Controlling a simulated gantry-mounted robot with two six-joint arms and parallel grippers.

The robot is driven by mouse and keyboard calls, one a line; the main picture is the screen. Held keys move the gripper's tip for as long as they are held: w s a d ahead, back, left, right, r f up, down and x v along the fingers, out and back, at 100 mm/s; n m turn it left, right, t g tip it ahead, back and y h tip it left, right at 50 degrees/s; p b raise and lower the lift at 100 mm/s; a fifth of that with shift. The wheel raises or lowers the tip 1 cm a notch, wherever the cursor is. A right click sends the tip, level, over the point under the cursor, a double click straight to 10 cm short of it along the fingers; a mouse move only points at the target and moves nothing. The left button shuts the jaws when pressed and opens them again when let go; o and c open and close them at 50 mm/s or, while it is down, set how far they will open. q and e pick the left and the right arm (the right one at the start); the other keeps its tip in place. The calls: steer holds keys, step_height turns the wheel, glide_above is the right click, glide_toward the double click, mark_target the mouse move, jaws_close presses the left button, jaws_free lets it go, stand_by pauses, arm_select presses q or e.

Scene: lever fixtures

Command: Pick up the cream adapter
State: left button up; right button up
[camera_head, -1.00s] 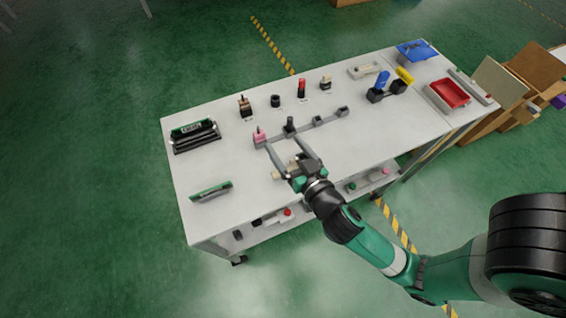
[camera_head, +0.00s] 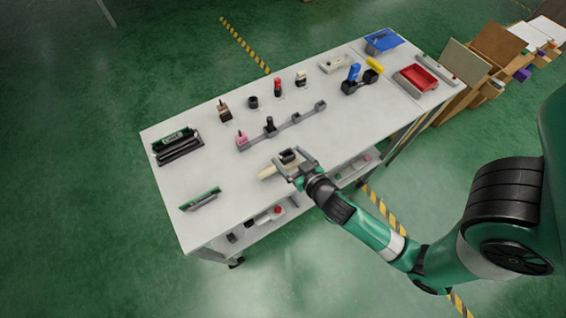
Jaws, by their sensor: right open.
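A small cream piece on a dark base (camera_head: 300,79) stands upright at the right end of a row of small fixtures at the back of the table. A flat cream piece (camera_head: 267,172) lies on the table near the front edge, beside my right gripper (camera_head: 288,159) and partly hidden by it. I cannot tell which of these is the adapter. My right gripper is open over the table's front part. A dark shape shows between its fingers; I cannot tell whether it is a separate object. My left gripper is not in view.
A grey rail with a pink block (camera_head: 241,139) and a black knob lies behind the gripper. Black (camera_head: 253,102) and red (camera_head: 278,88) fixtures stand further back. A red tray (camera_head: 415,78) and blue bin (camera_head: 383,41) are at the right.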

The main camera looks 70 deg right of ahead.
mark_target(286, 153)
steer(key=x, duration=0.5)
steer(key=shift+s+d+b, duration=0.1)
steer(key=shift+d+b, duration=0.1)
steer(key=shift+b, duration=0.15)
jaws_close()
